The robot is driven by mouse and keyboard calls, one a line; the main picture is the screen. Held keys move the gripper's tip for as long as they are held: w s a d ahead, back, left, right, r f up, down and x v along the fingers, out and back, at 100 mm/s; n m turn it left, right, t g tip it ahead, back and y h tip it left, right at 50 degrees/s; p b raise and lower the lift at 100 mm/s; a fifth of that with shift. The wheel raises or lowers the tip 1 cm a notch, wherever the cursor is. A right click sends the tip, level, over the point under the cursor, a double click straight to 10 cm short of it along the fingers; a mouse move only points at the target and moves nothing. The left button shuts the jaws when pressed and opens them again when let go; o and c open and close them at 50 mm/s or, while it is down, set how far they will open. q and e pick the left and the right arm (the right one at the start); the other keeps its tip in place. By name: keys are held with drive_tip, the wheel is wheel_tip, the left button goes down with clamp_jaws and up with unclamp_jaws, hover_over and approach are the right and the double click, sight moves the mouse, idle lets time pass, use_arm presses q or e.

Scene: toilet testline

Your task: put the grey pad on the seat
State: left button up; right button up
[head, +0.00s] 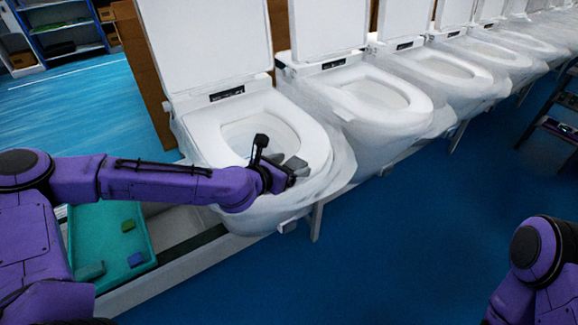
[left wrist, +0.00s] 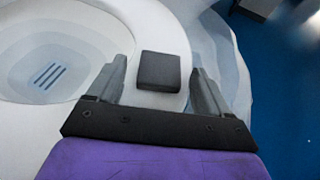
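The grey pad (left wrist: 159,72), a small dark square block, appears to lie flat on the white seat rim (left wrist: 163,20) of the nearest toilet in the left wrist view. My left gripper (left wrist: 160,88) is open, with one finger on each side of the pad and a visible gap to both. In the head view my left gripper (head: 290,168) is over the front right part of the seat (head: 215,137); there I cannot clearly separate the pad from the grey fingers. My right gripper is out of view; only part of my right arm shows at lower right.
A teal tray (head: 107,220) at lower left holds a green block (head: 128,225), a blue block (head: 136,259) and a grey block (head: 90,271). The raised lid (head: 205,40) stands behind the seat. More toilets (head: 375,95) line up to the right. Blue floor is clear in front.

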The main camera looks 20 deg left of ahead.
use_arm(q)
drive_tip(key=shift+r, duration=0.1)
drive_tip(key=shift+s+a+r+p, duration=0.15)
drive_tip(key=shift+r+p, duration=0.1)
drive_tip(key=shift+p, duration=0.15)
drive_tip(key=p+v, duration=0.8)
drive_tip(key=v, duration=0.3)
drive_tip(key=shift+s, duration=0.25)
